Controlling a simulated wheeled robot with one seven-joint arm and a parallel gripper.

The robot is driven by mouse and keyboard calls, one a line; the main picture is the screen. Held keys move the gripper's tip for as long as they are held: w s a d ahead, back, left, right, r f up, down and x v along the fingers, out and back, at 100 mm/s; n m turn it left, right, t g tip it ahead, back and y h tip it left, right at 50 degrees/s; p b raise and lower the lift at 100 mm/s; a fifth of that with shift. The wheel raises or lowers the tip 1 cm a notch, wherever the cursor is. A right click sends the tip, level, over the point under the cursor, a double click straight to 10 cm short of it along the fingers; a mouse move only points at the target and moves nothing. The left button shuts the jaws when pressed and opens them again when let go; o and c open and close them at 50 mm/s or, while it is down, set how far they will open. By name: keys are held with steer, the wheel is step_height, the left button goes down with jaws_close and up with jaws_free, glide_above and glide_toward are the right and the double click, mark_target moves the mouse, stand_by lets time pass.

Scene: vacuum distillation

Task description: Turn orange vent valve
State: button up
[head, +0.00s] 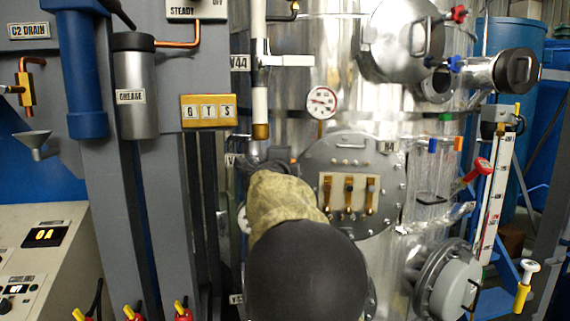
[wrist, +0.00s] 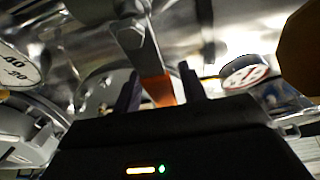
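An orange-ended grey lever, which I take to be the orange vent valve's handle (wrist: 156,88), runs down between my fingers in the wrist view. My gripper (wrist: 160,88) is open, with one dark finger on each side of the orange part. I cannot tell whether either finger touches it. In the head view my gripper (head: 270,160) is at the pipe below the brass-ended white tube, left of the round flanged hatch.
The round hatch (head: 345,150) with brass switches stands right of my gripper. A pressure gauge (head: 322,102) is above it, and a gauge also shows in the wrist view (wrist: 246,72). The grey GREASE cylinder (head: 133,85) and the yellow GTS box (head: 208,111) are to the left.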

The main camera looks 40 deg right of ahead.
steer(key=b+v, duration=0.2)
steer(key=v, duration=1.5)
steer(key=shift+s+a+b, duration=0.2)
steer(key=shift+b, duration=0.2)
steer(key=shift+w, duration=0.1)
